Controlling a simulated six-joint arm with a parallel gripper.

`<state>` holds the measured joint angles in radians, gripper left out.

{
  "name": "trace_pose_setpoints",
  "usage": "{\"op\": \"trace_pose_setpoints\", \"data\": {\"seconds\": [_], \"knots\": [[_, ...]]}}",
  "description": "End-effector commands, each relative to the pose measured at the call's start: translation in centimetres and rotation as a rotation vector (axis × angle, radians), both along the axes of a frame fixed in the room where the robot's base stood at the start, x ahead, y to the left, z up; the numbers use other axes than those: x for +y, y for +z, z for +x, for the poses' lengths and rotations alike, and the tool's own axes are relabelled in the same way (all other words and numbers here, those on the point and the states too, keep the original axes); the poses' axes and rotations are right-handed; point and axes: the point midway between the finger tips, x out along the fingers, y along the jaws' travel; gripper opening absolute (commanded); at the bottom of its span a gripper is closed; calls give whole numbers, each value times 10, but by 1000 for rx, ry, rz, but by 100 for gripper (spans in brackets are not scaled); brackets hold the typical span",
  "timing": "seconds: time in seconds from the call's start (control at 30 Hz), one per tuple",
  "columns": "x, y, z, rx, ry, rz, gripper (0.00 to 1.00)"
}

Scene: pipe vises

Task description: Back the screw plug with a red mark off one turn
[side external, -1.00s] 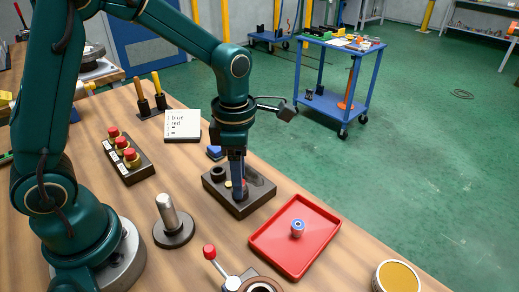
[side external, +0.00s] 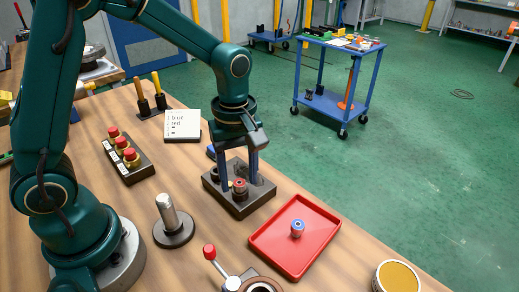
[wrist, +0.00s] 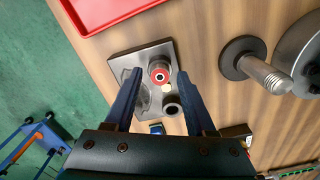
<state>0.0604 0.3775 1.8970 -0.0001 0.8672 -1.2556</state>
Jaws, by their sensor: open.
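The screw plug with a red mark (side external: 240,185) stands upright in a dark metal block (side external: 238,205) on the wooden table. In the wrist view the red-ringed plug (wrist: 159,72) shows from above, with a dark centre. My gripper (side external: 239,184) points down over the block, open, with one blue finger on each side of the plug. In the wrist view the fingers (wrist: 159,80) stand clear of the plug, with gaps on both sides. A dark hollow socket (wrist: 172,107) is beside the plug, partly hidden by a finger in the side view.
A red tray (side external: 277,262) holding a blue-topped plug (side external: 297,228) lies at the right. A metal post on a round base (side external: 173,236) and a red-knobbed lever (side external: 210,252) stand in front. A white note card (side external: 183,125) and red buttons (side external: 131,157) are behind and left.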

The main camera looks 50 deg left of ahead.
Motion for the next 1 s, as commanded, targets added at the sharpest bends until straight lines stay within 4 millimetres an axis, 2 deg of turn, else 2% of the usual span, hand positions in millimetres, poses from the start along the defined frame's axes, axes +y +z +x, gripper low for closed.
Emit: {"op": "trace_pose_setpoints", "data": {"seconds": [0.7, 0.83, 1.0], "knots": [[0, 0, 0, 0, -1000, 0, 55], [0, 0, 1, 0, -1141, 0, 55], [0, 0, 1, 0, -1200, 0, 55]]}}
